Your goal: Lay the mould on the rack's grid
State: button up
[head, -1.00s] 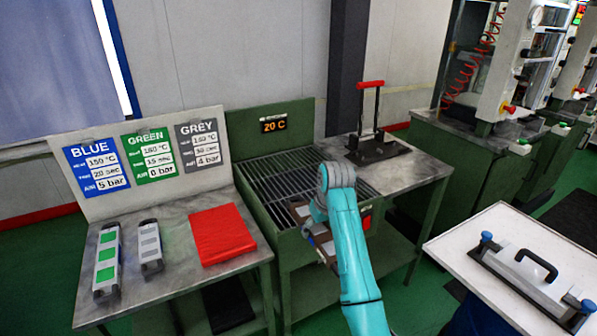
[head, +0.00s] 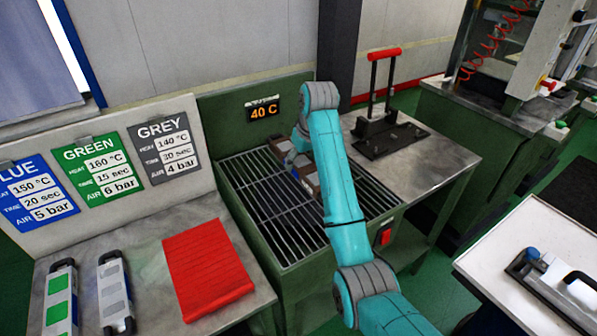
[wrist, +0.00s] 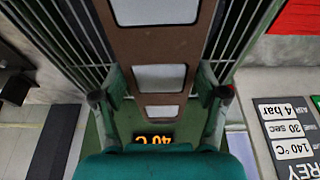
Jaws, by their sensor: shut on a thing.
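The mould, a long brown frame with pale windows, shows in the wrist view (wrist: 155,45), running between the two fingers. In the head view the mould (head: 310,184) shows partly behind my arm, over the back part of the rack's grid (head: 262,205). My gripper (wrist: 160,97) is shut on the mould; in the head view it is mostly hidden by my arm. Grid bars show on both sides of the mould in the wrist view. I cannot tell whether the mould touches the bars. The rack's display (head: 264,108) reads 40 C.
A red mat (head: 207,268) and two moulds or bars lie on the left table, below the blue, green and grey cards. A black press with a red handle (head: 384,54) stands right of the rack. The front left of the grid is clear.

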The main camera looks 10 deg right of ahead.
aim_at(299, 190)
jog(key=shift+w, duration=0.35)
jog(key=shift+w+f, duration=0.1)
jog(key=shift+f, duration=4.7)
jog(key=shift+f, duration=0.1)
jog(key=o, duration=1.8)
jog(key=shift+f, duration=0.1)
